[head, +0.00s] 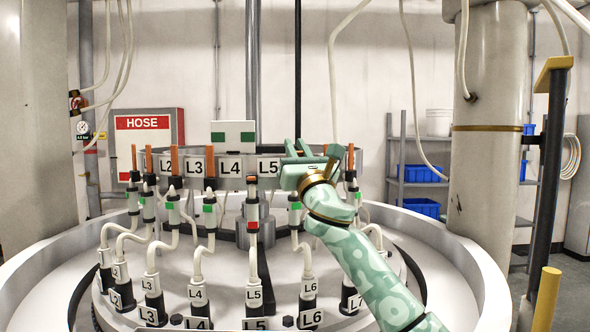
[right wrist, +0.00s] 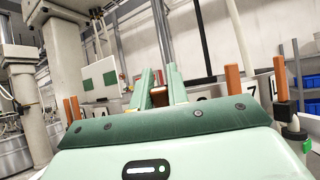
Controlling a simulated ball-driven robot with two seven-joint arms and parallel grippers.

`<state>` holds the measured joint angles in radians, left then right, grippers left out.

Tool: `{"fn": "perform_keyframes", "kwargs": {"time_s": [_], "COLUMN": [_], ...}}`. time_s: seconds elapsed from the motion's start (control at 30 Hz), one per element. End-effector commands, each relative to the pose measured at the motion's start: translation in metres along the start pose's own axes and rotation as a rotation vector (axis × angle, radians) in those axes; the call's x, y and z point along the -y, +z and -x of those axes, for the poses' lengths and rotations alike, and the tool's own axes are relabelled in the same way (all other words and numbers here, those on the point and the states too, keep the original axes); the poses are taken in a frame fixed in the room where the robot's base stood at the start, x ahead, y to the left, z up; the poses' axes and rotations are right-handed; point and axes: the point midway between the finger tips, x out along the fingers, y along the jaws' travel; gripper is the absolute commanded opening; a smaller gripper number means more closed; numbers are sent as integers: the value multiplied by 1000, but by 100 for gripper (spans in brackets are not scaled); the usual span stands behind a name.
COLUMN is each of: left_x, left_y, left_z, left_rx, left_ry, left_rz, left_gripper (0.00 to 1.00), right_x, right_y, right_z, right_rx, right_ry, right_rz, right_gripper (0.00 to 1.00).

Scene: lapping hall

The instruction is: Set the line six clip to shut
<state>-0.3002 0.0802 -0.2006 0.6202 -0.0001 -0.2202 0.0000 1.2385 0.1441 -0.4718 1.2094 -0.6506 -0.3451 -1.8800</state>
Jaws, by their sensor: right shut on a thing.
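The line six clip stands on the ring behind the L6 hose, mostly hidden by my right gripper (head: 297,152) in the head view. A green band (head: 295,205) shows on the L6 line just below the gripper. In the right wrist view, my right gripper (right wrist: 158,82) is shut on a small orange-brown piece (right wrist: 158,97) between its fingers, which looks like the clip's lever. How far that lever is tilted cannot be told. My left gripper is not in view.
Neighbouring clips show orange levers standing up, such as the L4 lever (head: 210,164). The L5 clip (head: 252,210) shows a red band and its lever looks foreshortened. White hoses run to numbered sockets on the round table (head: 455,275). A yellow-topped post (head: 548,150) stands at the right.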

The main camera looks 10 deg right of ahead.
Motion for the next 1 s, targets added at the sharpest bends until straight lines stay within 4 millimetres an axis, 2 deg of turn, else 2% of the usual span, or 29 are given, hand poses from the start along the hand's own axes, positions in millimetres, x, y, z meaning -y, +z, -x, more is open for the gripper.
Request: {"fn": "perform_keyframes", "kwargs": {"time_s": [0.1, 0.53, 0.57, 0.6, 0.63, 1.0], "left_x": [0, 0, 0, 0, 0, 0], "left_y": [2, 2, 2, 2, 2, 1], "left_z": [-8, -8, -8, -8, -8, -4], "left_rx": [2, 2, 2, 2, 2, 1], "left_ry": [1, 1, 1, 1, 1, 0], "left_rz": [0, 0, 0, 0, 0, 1], "left_gripper": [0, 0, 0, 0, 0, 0], "right_x": [0, 0, 0, 0, 0, 1], "right_y": [-3, 0, 0, 0, 0, 1], "right_z": [2, 1, 1, 1, 1, 6], "right_rx": [10, 17, 17, 17, 17, 18], "right_ry": [1, 0, 0, 0, 0, -1], "right_rz": [-1, 0, 0, 0, 0, 1], "right_gripper": [0, 0, 24, 36, 38, 38]}}
